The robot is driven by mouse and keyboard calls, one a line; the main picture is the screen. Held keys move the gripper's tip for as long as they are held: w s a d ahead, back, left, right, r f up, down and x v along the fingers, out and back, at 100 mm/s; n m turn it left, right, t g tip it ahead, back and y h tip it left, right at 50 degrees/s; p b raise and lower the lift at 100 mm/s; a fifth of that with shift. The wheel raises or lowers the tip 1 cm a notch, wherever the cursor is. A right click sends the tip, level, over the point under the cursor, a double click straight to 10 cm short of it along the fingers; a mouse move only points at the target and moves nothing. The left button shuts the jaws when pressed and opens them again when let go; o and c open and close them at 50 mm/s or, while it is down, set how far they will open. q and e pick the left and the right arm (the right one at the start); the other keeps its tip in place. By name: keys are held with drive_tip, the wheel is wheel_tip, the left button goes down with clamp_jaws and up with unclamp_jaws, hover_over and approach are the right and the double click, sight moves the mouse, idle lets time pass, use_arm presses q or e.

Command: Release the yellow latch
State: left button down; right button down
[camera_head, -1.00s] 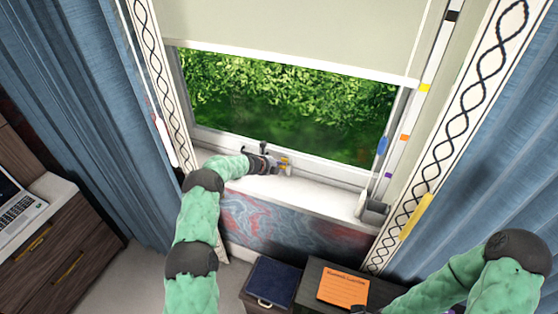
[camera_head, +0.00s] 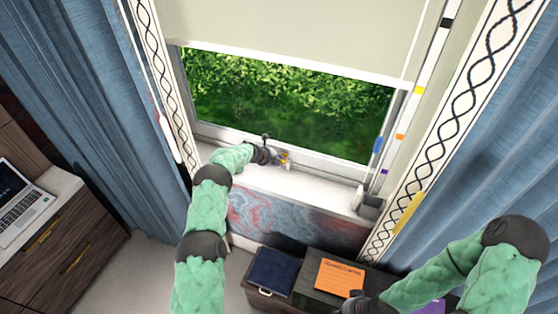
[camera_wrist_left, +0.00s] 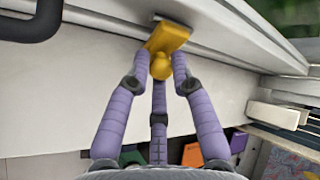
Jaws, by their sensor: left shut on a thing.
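The yellow latch (camera_wrist_left: 170,36) sits on the lower window frame in the left wrist view, with a rounded yellow knob at its near end. My left gripper (camera_wrist_left: 161,76) is shut on this knob, with its purple fingers around it. In the head view, the left gripper (camera_head: 277,160) is at the bottom of the window, and the latch (camera_head: 284,155) shows as a small yellow spot there, partly covered. My right gripper (camera_head: 350,306) is dark and small at the bottom edge, near the orange notebook, and its fingers cannot be made out.
A white sill (camera_head: 310,188) runs below the window. A dark handle (camera_wrist_left: 32,20) is left of the latch. An orange notebook (camera_head: 340,277) and a dark blue book (camera_head: 273,271) lie below. Blue curtains (camera_head: 80,110) hang at both sides. A blind (camera_head: 300,35) covers the window top.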

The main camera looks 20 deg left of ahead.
use_arm(q)
drive_tip(key=shift+s+d+f, duration=0.25)
drive_tip(key=shift+f, duration=0.15)
drive_tip(key=c, duration=1.1)
unclamp_jaws()
drive_tip(key=shift+w+a+r, duration=0.1)
drive_tip(key=shift+r, duration=0.05)
drive_tip(key=shift+a+r, duration=0.1)
drive_tip(key=shift+v, duration=0.8)
drive_tip(key=v, duration=1)
drive_tip(key=shift+r, duration=0.1)
